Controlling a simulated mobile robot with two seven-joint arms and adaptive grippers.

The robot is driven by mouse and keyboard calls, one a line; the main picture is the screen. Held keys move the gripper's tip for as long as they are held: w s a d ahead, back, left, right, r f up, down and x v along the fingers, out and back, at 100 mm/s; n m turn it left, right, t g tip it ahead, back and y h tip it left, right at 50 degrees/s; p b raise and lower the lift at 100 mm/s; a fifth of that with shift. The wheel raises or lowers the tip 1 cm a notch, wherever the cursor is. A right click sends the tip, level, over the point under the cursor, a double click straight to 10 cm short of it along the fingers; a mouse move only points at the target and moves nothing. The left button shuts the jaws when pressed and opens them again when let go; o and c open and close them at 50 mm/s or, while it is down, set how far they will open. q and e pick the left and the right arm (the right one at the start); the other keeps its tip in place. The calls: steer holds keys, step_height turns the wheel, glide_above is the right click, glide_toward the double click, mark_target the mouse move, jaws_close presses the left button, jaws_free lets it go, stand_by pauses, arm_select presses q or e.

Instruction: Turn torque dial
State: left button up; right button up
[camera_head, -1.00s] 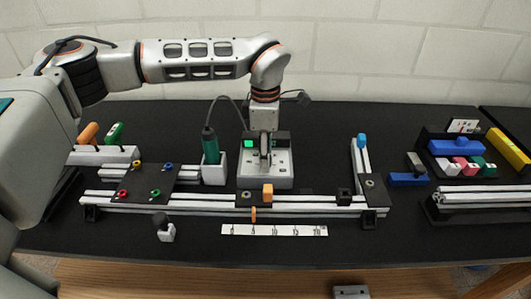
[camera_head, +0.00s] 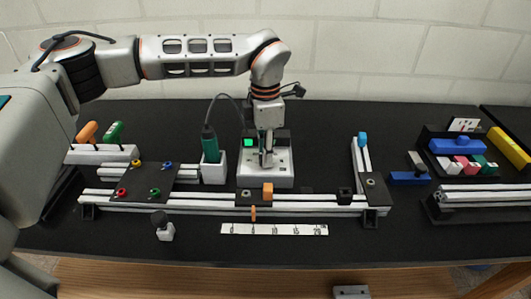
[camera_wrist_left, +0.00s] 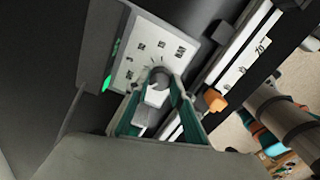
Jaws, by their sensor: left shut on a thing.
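The torque control box (camera_head: 282,180) is light grey with a green lit display and stands at the back middle of the bench. My left gripper (camera_head: 267,162) points down at its top face, shut on the torque dial. In the left wrist view the round grey dial (camera_wrist_left: 160,76) sits between the teal fingers of the gripper (camera_wrist_left: 162,80), on a white panel with small printed marks around it. The gripper hides most of the dial in the head view. My right gripper is not in view.
A green screwdriver (camera_head: 210,145) stands in a white holder left of the box, with a cable. An extrusion frame (camera_head: 215,207) with an orange block (camera_head: 267,189) lies in front. A ruler strip (camera_head: 275,229) is nearer. Coloured blocks (camera_head: 455,147) sit at right.

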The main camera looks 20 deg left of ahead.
arm_select(q)
steer(key=shift+n, duration=1.6)
steer(key=o, duration=1.1)
steer(key=shift+o, duration=0.2)
steer(key=shift+r, duration=0.1)
step_height(320, 180, up, 12)
